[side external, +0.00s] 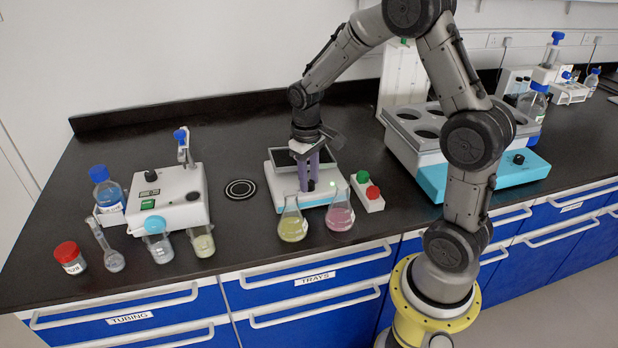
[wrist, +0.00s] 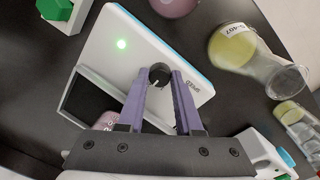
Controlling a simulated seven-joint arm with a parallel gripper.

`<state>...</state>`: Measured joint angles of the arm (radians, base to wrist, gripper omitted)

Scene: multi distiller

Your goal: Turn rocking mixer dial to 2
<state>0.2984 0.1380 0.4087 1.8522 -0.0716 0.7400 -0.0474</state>
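The rocking mixer (side external: 326,181) is a white box with a light blue base edge and a dark platform, in the middle of the bench. Its black dial (wrist: 159,74) sits on the white top beside the SPEED lettering, and a green light glows nearby. My gripper (wrist: 160,76) points down at the mixer, its two purple fingers on either side of the dial. The fingertips are close to the dial; I cannot tell whether they touch it. In the side view my gripper (side external: 309,187) is over the mixer's front part. The dial's number scale is not readable.
A yellow flask (side external: 292,224) and a pink flask (side external: 340,215) stand just in front of the mixer. A green and red button box (side external: 368,190) is at its right. A hotplate-like white device (side external: 168,197) stands at left; a light blue and white bath (side external: 430,150) stands at right.

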